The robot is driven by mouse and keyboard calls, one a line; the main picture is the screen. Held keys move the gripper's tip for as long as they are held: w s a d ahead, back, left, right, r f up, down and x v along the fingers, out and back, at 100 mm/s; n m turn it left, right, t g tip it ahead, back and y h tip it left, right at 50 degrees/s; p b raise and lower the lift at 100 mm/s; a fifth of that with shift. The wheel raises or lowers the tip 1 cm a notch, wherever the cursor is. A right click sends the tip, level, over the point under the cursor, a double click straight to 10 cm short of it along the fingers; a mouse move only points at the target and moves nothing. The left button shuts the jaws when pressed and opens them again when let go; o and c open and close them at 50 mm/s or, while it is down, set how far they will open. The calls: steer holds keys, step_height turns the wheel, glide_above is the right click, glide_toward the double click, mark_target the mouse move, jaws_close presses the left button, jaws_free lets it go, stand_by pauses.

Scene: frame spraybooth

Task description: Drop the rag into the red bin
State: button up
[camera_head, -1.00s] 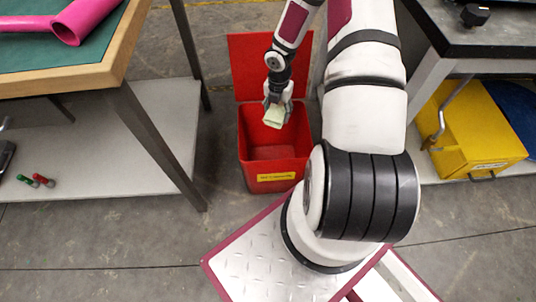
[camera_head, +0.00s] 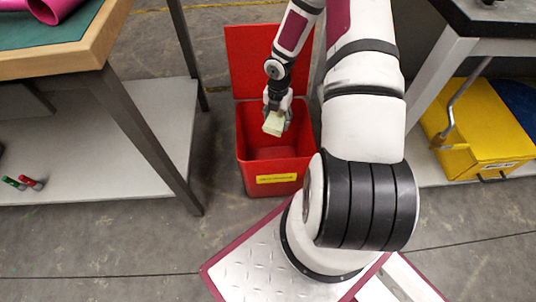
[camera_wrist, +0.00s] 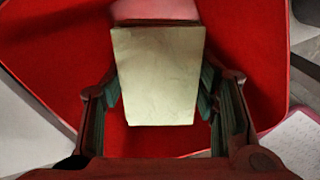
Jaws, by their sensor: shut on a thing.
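The rag (camera_head: 274,123) is a small pale yellow-green folded piece. My gripper (camera_head: 277,113) is shut on it and holds it over the open mouth of the red bin (camera_head: 271,180). In the wrist view the rag (camera_wrist: 158,76) sits between the two fingers of my gripper (camera_wrist: 160,100), with the red bin (camera_wrist: 247,45) behind and around it. The bin's red lid stands open at the back, and a yellow label is on its front. The rag appears apart from the bin's walls. Part of the bin's inside is hidden by the rag and gripper.
A wood-edged table (camera_head: 95,50) with a green top and pink tube stands at left, with a grey shelf (camera_head: 90,150) below. At right is a dark-topped bench (camera_head: 490,25) with a yellow box (camera_head: 480,130) beneath it. Its pale frame stands close to my arm.

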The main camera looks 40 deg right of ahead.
steer(key=o, duration=1.3)
step_height(320, 180, up, 12)
steer(key=shift+r, duration=0.1)
